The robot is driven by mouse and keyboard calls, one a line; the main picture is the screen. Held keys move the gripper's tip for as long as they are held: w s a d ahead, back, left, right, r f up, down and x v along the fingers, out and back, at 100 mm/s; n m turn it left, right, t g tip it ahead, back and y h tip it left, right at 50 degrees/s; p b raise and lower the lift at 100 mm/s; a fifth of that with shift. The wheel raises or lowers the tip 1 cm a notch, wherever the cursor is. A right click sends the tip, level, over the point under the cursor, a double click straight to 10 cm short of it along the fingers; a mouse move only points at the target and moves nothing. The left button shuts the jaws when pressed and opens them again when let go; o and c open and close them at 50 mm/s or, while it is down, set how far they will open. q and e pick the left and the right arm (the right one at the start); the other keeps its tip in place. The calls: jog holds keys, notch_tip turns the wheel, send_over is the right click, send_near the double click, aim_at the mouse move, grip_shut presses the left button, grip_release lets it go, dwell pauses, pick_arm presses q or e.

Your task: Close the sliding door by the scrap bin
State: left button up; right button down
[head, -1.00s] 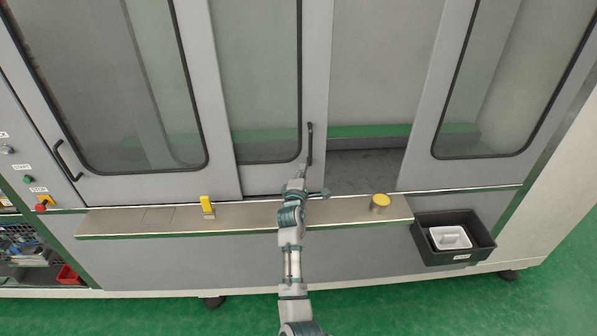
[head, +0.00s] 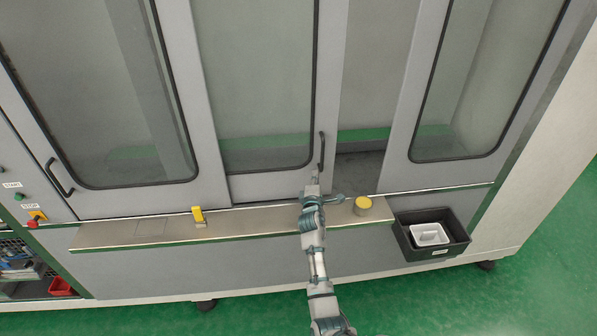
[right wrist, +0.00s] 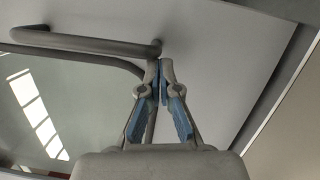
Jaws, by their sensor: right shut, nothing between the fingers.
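The sliding door (head: 267,185) is the grey middle panel with a black-edged window. A gap, with the dark floor of the machine inside (head: 356,170), stands open between its right edge and the right panel. Its black handle (head: 322,150) is upright near that edge; the handle bar also crosses the top of the right wrist view (right wrist: 85,42). My right gripper (head: 314,178) is shut and empty at the handle's lower end. In the right wrist view its fingertips (right wrist: 160,70) are close to one end of the bar; I cannot tell whether they touch. The black scrap bin (head: 408,251) hangs at lower right. My left gripper is out of view.
A metal ledge (head: 250,222) runs below the doors, with a yellow latch (head: 198,215) and a round yellow knob (head: 362,205). A white tray (head: 429,234) sits in the bin. The left panel has its own handle (head: 60,178). Green floor (head: 540,260) is clear at right.

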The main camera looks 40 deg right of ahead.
pick_arm(q)
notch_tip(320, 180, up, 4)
jog(key=p, duration=0.3)
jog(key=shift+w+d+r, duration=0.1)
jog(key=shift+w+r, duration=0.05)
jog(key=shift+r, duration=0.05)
pick_arm(e)
jog(key=s+d, duration=0.5)
jog(key=d, duration=0.3)
jog(key=s+d, duration=0.5)
jog(key=d, duration=0.3)
jog(key=shift+s+d, duration=0.2)
jog(key=shift+d, duration=0.15)
jog(key=shift+a, duration=0.1)
